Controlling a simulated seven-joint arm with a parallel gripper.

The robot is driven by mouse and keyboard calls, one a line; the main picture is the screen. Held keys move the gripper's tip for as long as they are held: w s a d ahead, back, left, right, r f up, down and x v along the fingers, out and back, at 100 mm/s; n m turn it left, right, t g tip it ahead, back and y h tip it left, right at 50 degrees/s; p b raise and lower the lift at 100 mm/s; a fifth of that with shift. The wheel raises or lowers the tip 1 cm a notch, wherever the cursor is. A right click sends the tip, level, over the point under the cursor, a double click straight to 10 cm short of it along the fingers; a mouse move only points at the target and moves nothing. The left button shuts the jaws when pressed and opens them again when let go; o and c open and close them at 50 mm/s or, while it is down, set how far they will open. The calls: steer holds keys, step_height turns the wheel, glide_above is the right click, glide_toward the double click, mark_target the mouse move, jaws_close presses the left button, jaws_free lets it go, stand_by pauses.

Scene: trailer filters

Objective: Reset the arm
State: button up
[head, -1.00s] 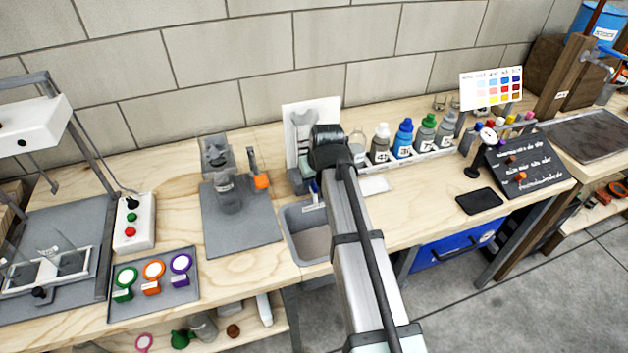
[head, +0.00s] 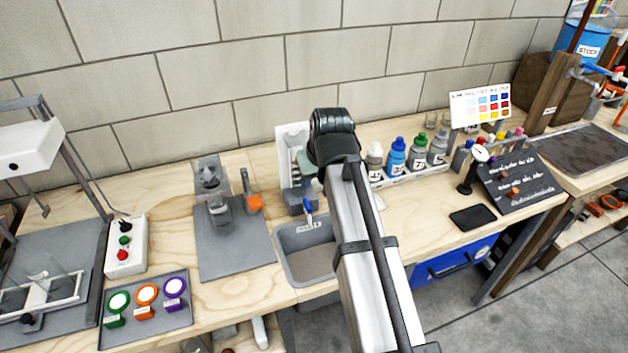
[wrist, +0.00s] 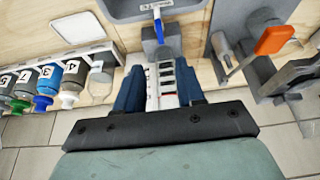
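My gripper (wrist: 160,78) shows in the wrist view with two dark blue fingers apart. A white strip with dark marks shows in the gap between them. I cannot tell how far behind the fingers it lies, but no grasped object is evident. In the head view my arm rises from the lower right and its dark wrist end hides the fingers. It hangs above the back of the bench, near the white panel (head: 288,135) and behind the grey sink tray (head: 282,243).
Numbered bottles (head: 396,158) stand in a rack right of my arm. A blue-handled item (head: 309,207) stands by the sink. A gauge (head: 480,154) and blackboard (head: 520,180) are farther right.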

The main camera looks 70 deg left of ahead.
stand_by(0.5)
